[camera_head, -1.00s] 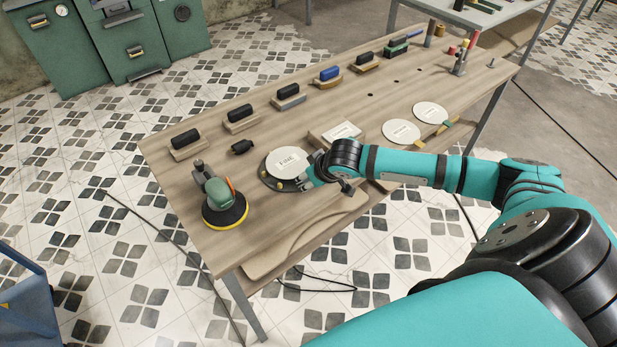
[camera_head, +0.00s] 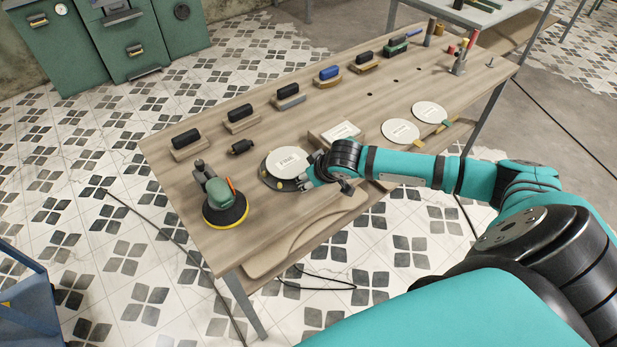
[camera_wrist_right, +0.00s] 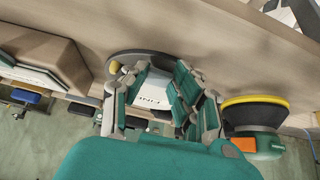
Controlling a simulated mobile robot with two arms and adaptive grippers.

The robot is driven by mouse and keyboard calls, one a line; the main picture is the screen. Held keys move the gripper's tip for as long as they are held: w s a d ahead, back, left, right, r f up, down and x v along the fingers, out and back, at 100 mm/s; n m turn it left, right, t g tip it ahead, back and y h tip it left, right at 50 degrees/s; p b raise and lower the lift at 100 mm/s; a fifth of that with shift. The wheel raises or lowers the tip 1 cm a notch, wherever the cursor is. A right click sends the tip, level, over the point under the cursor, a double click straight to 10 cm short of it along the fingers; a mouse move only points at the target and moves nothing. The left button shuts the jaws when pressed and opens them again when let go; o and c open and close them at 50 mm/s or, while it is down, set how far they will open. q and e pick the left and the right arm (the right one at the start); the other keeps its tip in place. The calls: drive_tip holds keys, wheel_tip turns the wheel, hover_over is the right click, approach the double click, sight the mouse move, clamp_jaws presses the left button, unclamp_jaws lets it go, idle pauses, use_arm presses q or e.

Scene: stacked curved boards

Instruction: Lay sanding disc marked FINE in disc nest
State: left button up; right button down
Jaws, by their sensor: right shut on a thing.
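The white sanding disc marked FINE (camera_head: 287,160) lies over the round dark disc nest (camera_head: 267,178) near the near left part of the bench. My right gripper (camera_head: 308,178) is shut on the disc's right edge. In the right wrist view the disc (camera_wrist_right: 152,88) shows between the fingers, with its print partly hidden, and the dark nest rim (camera_wrist_right: 150,55) shows behind it. Whether the disc rests fully flat on the nest I cannot tell. My left gripper is not in view.
A green sander with a yellow-edged pad (camera_head: 222,200) stands left of the nest. A pale box (camera_head: 338,133) is just behind my gripper. Two other white discs (camera_head: 401,131) (camera_head: 430,112) lie to the right. Sanding blocks (camera_head: 240,116) line the far edge.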

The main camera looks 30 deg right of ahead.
drive_tip(key=shift+f, duration=0.7)
idle(0.3)
drive_tip(key=shift+r+p, duration=0.65)
drive_tip(key=shift+p, duration=0.05)
drive_tip(key=shift+p, duration=0.4)
drive_tip(key=shift+f, duration=0.65)
idle(0.8)
drive_tip(key=shift+r+p, duration=0.65)
